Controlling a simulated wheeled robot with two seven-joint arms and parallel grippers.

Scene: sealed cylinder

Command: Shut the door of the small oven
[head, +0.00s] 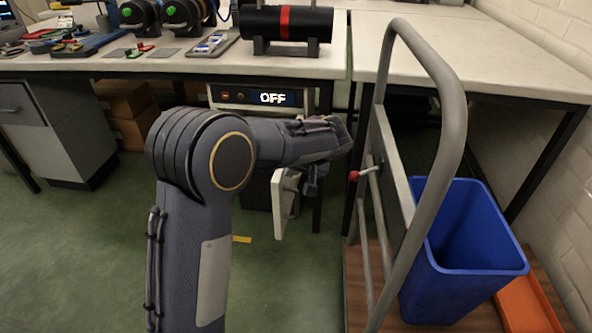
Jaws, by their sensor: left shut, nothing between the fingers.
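The small oven (262,97) is under the left bench, with a lit display reading OFF on its top strip. My left arm hides most of its front and inside. A pale upright panel (283,205), which looks like the oven door, stands out towards me at an angle, so the door appears open. My left gripper (311,188) is shut and empty, just right of the panel near its upper part. I cannot tell whether it touches the panel. My right gripper is out of view.
A trolley with a tall grey handle frame (450,90) stands close on the right, with a red-tipped lever (355,176) and a blue bin (465,240). The bench (180,66) overhangs the oven. Green floor (90,240) is clear at left.

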